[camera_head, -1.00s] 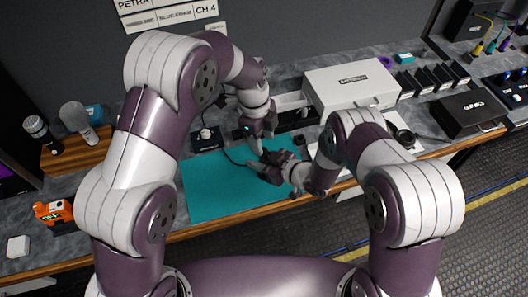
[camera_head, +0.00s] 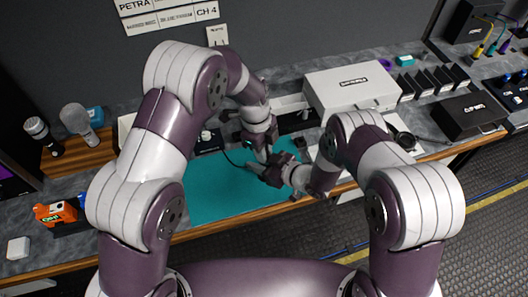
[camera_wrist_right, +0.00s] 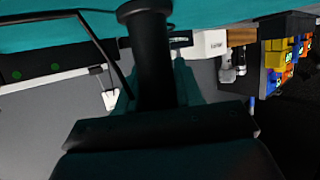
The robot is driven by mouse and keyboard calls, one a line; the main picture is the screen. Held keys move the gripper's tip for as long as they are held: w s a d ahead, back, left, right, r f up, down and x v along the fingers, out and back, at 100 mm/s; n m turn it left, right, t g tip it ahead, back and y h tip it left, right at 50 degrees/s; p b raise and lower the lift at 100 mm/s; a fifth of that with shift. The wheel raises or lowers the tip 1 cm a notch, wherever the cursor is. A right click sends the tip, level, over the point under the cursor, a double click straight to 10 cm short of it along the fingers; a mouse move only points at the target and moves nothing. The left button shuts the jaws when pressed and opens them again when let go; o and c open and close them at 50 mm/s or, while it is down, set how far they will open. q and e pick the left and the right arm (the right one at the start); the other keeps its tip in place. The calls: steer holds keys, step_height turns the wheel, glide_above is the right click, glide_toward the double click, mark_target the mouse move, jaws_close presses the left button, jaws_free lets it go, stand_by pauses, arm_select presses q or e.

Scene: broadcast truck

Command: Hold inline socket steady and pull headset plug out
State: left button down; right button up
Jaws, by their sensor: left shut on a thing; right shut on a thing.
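In the head view my left gripper (camera_head: 262,153) reaches down over the teal mat (camera_head: 215,190), its jaws shut. What it grips is too small and hidden to make out. My right gripper (camera_head: 264,170) comes from the right, low over the mat, its tips close to the left one. In the right wrist view my right gripper (camera_wrist_right: 155,105) is shut on a black cylindrical connector (camera_wrist_right: 150,50) with a wider round end. I cannot tell whether this is the socket or the plug. A thin black cable (camera_wrist_right: 98,42) runs beside it; it also shows in the head view (camera_head: 231,160).
A small dark box (camera_head: 206,139) stands behind the mat. A white case (camera_head: 352,88) stands at the back right. Microphones (camera_head: 78,122) on a wooden stand and an orange device (camera_head: 55,213) are at left. The mat's left part is clear.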

arm_select(q)
step_height(320, 180, up, 10)
steer(key=shift+f, duration=0.1)
arm_select(e)
steer(key=o, duration=1.1)
steer(key=shift+o, duration=0.2)
steer(key=v, duration=1.2)
